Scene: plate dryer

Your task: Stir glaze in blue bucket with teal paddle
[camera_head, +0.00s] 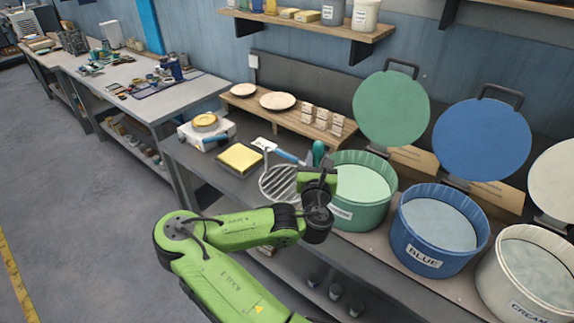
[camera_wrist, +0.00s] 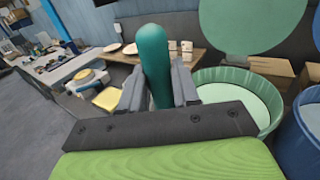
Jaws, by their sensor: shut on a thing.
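The blue bucket (camera_head: 422,261), labelled BLUE, stands on the bench with pale glaze (camera_head: 439,223) in it. Its edge shows at the right of the wrist view (camera_wrist: 306,140). My gripper (camera_head: 319,176) is left of the blue bucket, beside the green bucket's left rim. The teal paddle's handle (camera_head: 318,152) rises above my gripper. In the wrist view, my gripper's fingers (camera_wrist: 159,90) are shut on the upright teal handle (camera_wrist: 154,55). The paddle's lower part is hidden behind my gripper and arm.
A green bucket (camera_head: 357,215) stands between my gripper and the blue bucket; a cream bucket (camera_head: 519,289) stands at right. Round green (camera_head: 391,108) and blue (camera_head: 482,140) lids stand behind.

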